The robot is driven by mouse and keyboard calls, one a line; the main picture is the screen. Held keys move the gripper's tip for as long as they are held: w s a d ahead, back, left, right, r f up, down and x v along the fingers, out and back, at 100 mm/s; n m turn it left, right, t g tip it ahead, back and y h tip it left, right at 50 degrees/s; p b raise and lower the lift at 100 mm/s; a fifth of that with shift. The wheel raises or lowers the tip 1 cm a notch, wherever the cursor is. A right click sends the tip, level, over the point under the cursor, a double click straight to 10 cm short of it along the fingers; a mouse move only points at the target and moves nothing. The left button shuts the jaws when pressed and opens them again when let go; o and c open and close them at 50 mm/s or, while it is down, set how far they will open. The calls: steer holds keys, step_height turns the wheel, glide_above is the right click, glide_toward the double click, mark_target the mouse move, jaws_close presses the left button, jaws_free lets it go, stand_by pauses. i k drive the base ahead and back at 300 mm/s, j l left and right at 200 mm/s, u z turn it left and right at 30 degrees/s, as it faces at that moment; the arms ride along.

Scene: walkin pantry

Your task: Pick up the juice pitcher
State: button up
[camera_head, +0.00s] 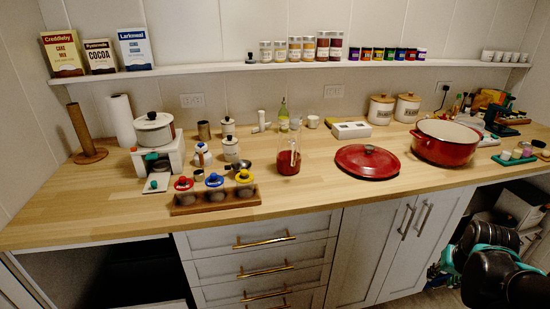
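The juice pitcher (288,158) stands upright on the wooden counter, near the middle of the view. It is a clear, tall vessel with red juice in its lower part. Nothing covers it from the front. Black and teal parts of my arm show at the bottom right, below the counter's front edge and well apart from the pitcher. I cannot make out my gripper's fingers there.
A red lid (367,161) lies right of the pitcher, with a red pot (445,142) beyond it. A wooden tray of colour-lidded jars (215,199) and a small metal scoop (237,165) lie left. A green-tinted bottle (284,116) stands behind. Counter before the pitcher is clear.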

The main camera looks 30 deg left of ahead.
mark_target(289, 154)
steer(key=l+u, duration=0.15)
steer(key=u, duration=0.35)
steer(key=l+u, duration=0.15)
steer(key=u, duration=0.3)
steer(key=k+l+u, duration=0.1)
steer(key=u, duration=0.4)
